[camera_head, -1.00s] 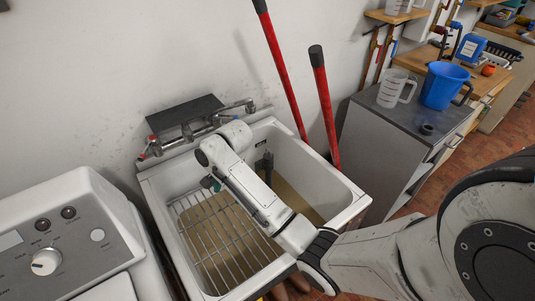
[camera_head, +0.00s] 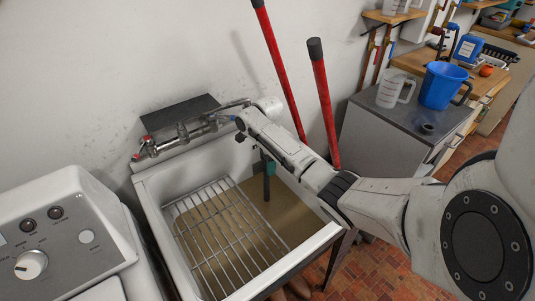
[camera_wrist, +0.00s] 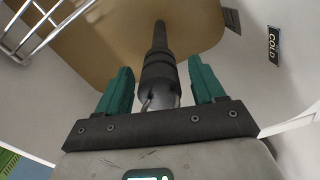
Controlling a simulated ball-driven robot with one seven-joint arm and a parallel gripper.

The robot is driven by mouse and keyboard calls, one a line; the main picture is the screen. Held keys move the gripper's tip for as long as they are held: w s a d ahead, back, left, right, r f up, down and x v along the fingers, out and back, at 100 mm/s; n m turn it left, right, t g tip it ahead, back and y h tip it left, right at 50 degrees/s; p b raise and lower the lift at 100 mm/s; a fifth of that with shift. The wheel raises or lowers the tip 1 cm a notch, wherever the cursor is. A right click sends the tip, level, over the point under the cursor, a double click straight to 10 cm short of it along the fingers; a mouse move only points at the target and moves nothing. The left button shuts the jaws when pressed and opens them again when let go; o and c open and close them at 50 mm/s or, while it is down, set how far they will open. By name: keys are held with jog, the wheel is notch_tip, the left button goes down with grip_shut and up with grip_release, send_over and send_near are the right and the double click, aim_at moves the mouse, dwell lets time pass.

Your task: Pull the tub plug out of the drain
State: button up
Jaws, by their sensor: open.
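The tub (camera_head: 150,187) is a white utility sink holding brown water. A dark upright tube (camera_head: 266,186), which looks like the plug's standpipe, stands in the water near the back of the tub. In the wrist view the tube (camera_wrist: 159,68) runs down into the water, with a thicker ribbed upper part and a metal piece near its top. My gripper (camera_wrist: 160,82) is open, with one teal finger on either side of the tube's upper part. I cannot tell whether either finger touches it. The drain is hidden under the water.
A wire rack (camera_head: 225,225) covers the tub's left part. The tap (camera_head: 180,135) is on the back wall, and red-handled tools (camera_head: 322,105) lean behind the tub. A washing machine (camera_head: 60,235) is at left; a grey cabinet (camera_head: 400,125) with jugs is at right.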

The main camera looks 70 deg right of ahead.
jog(key=shift+f, duration=0.95)
jog(key=c, duration=1.2)
jog(key=shift+r, duration=0.1)
jog(key=shift+r, duration=0.1)
jog(key=shift+r+p, duration=0.35)
jog(key=shift+p, duration=0.2)
jog(key=shift+r+p, duration=1.85)
jog(key=shift+p, duration=0.2)
jog(key=shift+c, duration=0.2)
